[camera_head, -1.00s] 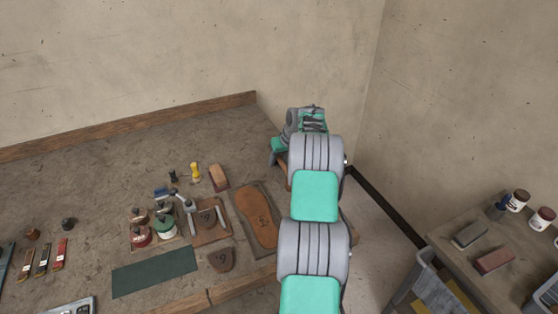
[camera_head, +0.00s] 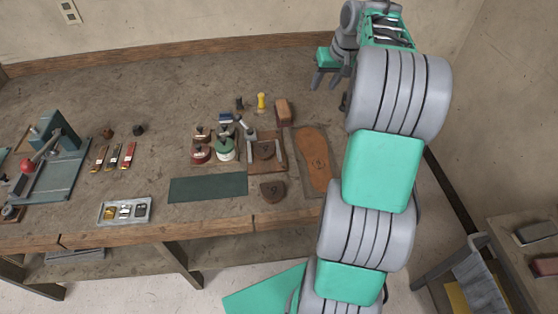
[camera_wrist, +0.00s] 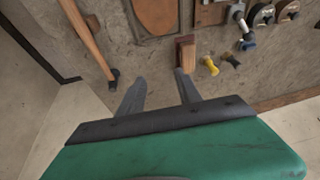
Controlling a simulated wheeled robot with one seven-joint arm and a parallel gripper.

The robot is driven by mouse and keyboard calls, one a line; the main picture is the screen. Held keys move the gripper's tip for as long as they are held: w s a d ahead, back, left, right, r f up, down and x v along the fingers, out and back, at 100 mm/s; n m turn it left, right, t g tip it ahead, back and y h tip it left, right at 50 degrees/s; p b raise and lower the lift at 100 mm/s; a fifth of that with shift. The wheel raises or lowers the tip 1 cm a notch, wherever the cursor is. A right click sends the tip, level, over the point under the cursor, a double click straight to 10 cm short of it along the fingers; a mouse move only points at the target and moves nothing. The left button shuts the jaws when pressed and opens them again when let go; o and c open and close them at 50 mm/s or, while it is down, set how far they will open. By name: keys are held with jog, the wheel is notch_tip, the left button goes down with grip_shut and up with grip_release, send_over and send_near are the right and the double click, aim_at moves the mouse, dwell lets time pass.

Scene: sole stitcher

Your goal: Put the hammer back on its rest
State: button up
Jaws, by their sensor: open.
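My gripper (camera_head: 325,82) hangs open and empty over the back right of the workbench (camera_head: 330,105). In the wrist view its two fingers (camera_wrist: 159,78) are spread with nothing between them. A long wooden handle with a dark end (camera_wrist: 88,38), which looks like the hammer, lies to the left of the fingers in the wrist view. Its dark end is near the left fingertip, apart from it. In the head view my arm hides this handle.
A brown block (camera_head: 283,110) and a yellow-handled tool (camera_head: 261,101) stand near the gripper. A leather sole (camera_head: 315,160), a tool board (camera_head: 270,163), jars (camera_head: 224,150) and a green mat (camera_head: 208,187) lie nearer the front. The bench's back left is clear.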

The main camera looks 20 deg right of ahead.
jog(key=s+a+r+n, duration=0.1)
jog(key=s+a, duration=0.2)
jog(key=a, duration=0.5)
jog(key=s+a+r, duration=0.2)
jog(key=s+a, duration=0.1)
jog(key=a, duration=0.5)
jog(key=s+a+f+n, duration=0.1)
jog(key=s+a+f, duration=0.2)
jog(key=s+a, duration=0.3)
jog(key=s+a+f, duration=0.3)
jog(key=s+a, duration=0.3)
jog(key=s, duration=0.5)
jog(key=shift+n+g, duration=0.4)
